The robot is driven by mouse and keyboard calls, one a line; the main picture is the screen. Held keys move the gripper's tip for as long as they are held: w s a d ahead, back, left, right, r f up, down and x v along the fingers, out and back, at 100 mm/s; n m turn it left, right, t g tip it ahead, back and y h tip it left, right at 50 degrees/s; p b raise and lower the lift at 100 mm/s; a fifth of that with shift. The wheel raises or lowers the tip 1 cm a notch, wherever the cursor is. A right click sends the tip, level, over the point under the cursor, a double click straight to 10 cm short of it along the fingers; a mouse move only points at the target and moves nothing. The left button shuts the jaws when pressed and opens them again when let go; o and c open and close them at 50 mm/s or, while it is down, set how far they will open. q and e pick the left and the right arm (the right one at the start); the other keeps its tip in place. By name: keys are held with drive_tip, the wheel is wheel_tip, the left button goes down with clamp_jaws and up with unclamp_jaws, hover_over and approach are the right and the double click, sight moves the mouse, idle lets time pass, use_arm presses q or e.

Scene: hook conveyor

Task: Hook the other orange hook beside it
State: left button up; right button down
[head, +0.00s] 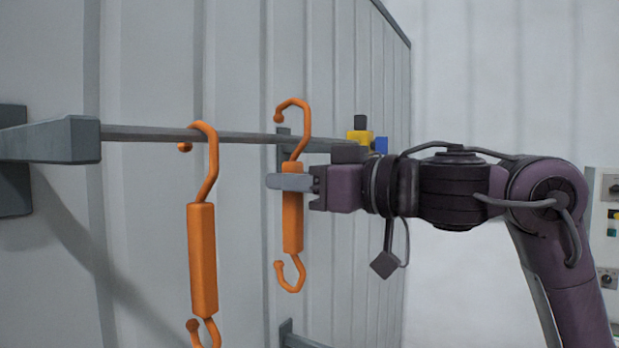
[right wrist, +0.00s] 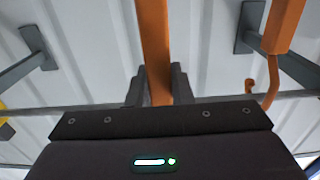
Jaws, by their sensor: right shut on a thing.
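One orange hook (head: 203,260) hangs from the grey rail (head: 240,137) at the left, its upper curve over the bar. My right gripper (head: 290,182) is shut on the shank of the second orange hook (head: 292,222), to the right of the first. This held hook is upright, its upper curve above the height of the rail; whether it touches the bar I cannot tell. In the right wrist view the held hook (right wrist: 155,50) stands between the fingers (right wrist: 158,85), and the hanging hook (right wrist: 283,25) is at the right. My left gripper is not in view.
The rail runs from a grey bracket (head: 50,140) on the left along the ribbed wall (head: 340,60). A yellow and blue block (head: 361,137) with a black top shows behind my right gripper. A control panel (head: 607,230) is at the far right.

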sight(286, 206)
drive_tip(key=shift+w+a+f+b, duration=0.3)
drive_tip(key=shift+a+f, duration=0.1)
drive_tip(key=shift+f, duration=0.15)
drive_tip(key=shift+w+a+f+b, duration=0.25)
drive_tip(key=shift+a+f+b, duration=0.1)
drive_tip(key=shift+f, duration=0.2)
drive_tip(key=shift+w+a+f+b, duration=0.3)
drive_tip(key=shift+a+f, duration=0.1)
drive_tip(key=shift+f, duration=0.15)
drive_tip(key=c, duration=1.2)
unclamp_jaws()
